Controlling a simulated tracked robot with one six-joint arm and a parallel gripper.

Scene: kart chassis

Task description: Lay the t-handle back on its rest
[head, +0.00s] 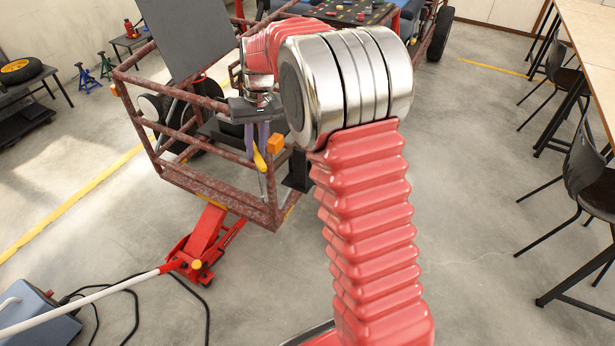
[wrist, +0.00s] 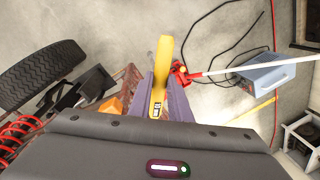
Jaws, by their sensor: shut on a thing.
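My gripper (head: 257,146) points down at the front of the rusty kart frame. Its purple fingers are shut on the yellow grip of the t-handle (head: 260,161). In the wrist view the yellow grip (wrist: 164,52) sticks out between my gripper's fingers (wrist: 161,84), away from the camera. A thin grey shaft appears below the grip in the head view. I cannot tell whether the t-handle touches the frame. I cannot make out its rest for certain; an orange block (head: 275,143) and a dark upright bracket (head: 297,172) stand close to its right.
The rusty tube frame (head: 225,184) surrounds the area under my gripper. A red floor jack (head: 205,243) stands below, with its long pale handle reaching left. A blue-grey box (head: 40,318) with black cables lies at the lower left. Tables and chairs line the right; floor between is clear.

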